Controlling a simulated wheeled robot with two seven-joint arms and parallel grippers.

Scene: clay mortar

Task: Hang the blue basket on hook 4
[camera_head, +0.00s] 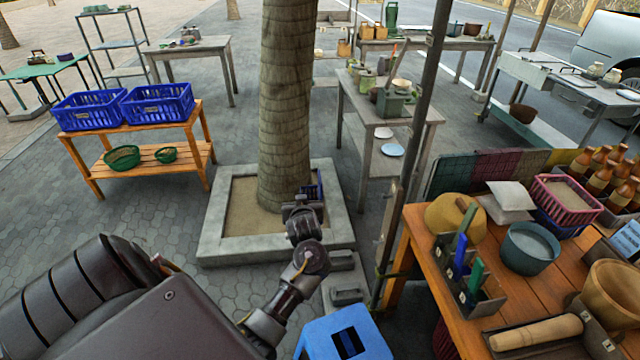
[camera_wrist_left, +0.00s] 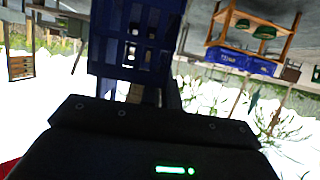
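A small blue basket (camera_head: 313,189) is at my left gripper (camera_head: 302,204), in front of the foot of the tree trunk in the head view. In the left wrist view the blue basket (camera_wrist_left: 108,45) fills the upper middle, its slotted wall close against the gripper. The left gripper appears shut on it, though its fingertips are mostly hidden. The basket is held up in the air. I cannot make out hook 4 or any hook number in these views. My right gripper is not in view.
The tree trunk (camera_head: 287,100) stands in a square stone planter (camera_head: 225,249). A thin leaning post (camera_head: 417,120) is right of it, beside a crowded wooden table (camera_head: 425,290). A blue stool (camera_head: 345,335) is near me. Two blue crates (camera_head: 90,110) sit on a wooden rack at left.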

